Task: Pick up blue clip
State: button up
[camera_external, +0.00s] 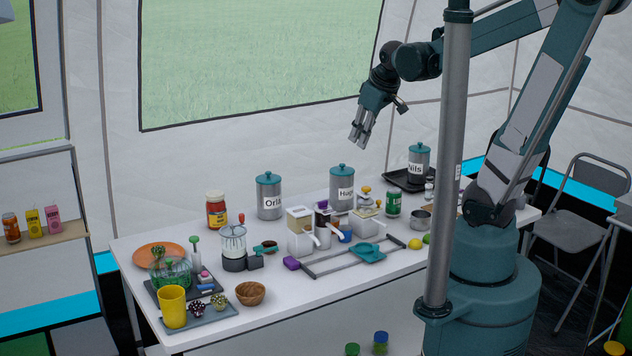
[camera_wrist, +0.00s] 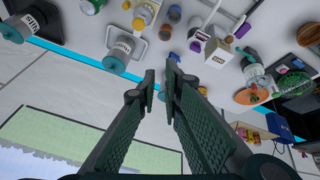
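A small blue item (camera_external: 345,237), which may be the blue clip, lies on the white table in front of the white-bodied containers. Another small blue piece (camera_external: 207,287) lies at the left of the table near the dark tray. My gripper (camera_external: 357,138) is high above the back of the table, well apart from everything. In the wrist view, a gap shows between the two fingers of my gripper (camera_wrist: 161,88), with nothing between them.
Steel canisters with teal lids (camera_external: 269,196) stand along the back of the table (camera_external: 270,325). The air around my gripper is free.

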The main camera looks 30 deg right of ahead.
jog(key=w+a+f+n+g, duration=0.1)
jog(key=w+a+f+n, duration=0.2)
jog(key=w+f, duration=0.4)
jog(key=w+a+f+n+g, duration=0.1)
jog(key=w+a+f+n, duration=0.3)
jog(key=w+f, duration=0.3)
jog(key=w+a+f+n+g, duration=0.2)
jog(key=w+f, duration=0.4)
jog(key=f, duration=0.4)
jog(key=a+n, duration=0.1)
jog(key=n, duration=0.1)
jog(key=shift+w+a+n, duration=0.3)
jog(key=shift+w, duration=0.1)
jog(key=shift+f, duration=0.1)
jog(key=shift+w+f, duration=0.1)
jog(key=shift+f, duration=1.1)
jog(key=shift+w+d+f, duration=0.1)
jog(key=shift+w+f, duration=0.05)
jog(key=shift+f, duration=1.15)
jog(key=shift+w+d+f, duration=0.1)
jog(key=shift+f, duration=1.2)
